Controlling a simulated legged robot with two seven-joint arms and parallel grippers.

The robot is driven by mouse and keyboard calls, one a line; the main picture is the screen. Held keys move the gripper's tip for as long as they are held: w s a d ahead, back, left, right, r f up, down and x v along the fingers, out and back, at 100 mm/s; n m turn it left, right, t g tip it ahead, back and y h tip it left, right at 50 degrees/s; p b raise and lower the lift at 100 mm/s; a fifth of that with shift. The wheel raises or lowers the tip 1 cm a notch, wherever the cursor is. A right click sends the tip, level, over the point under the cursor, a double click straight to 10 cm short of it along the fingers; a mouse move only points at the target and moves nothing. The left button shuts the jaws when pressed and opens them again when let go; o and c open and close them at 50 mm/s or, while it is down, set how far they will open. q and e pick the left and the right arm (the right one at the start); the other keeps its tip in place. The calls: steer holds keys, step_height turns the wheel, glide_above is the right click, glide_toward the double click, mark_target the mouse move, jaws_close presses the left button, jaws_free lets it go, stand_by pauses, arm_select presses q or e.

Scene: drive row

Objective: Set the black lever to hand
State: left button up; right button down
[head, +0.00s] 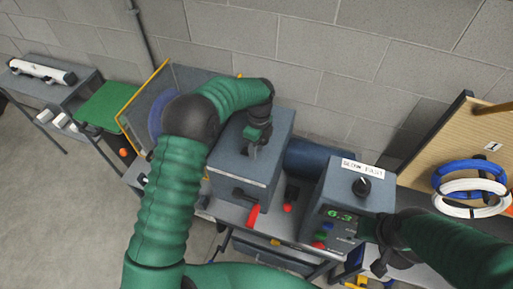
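A grey box (225,162) stands on the bench in the middle of the head view. A small dark lever-like part (240,196) shows on its front, beside a red handle (253,216). I cannot tell surely whether this part is the black lever. My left gripper (254,149) reaches over the box and points down at its top; its fingers are small here and whatever lies between them is hidden. My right gripper (378,262) is at the right box's front right side, mostly dark and hard to make out.
The right grey box (336,205) carries a black knob (361,187), a white label (363,168) and a green display (340,216). A dark blue cylinder (307,160) lies between the boxes. Blue and white cable coils (470,173) hang at right. A block wall stands behind.

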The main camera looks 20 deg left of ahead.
arm_select(q)
steer(key=shift+d+r, duration=0.1)
steer(key=shift+d, duration=0.15)
jaws_close()
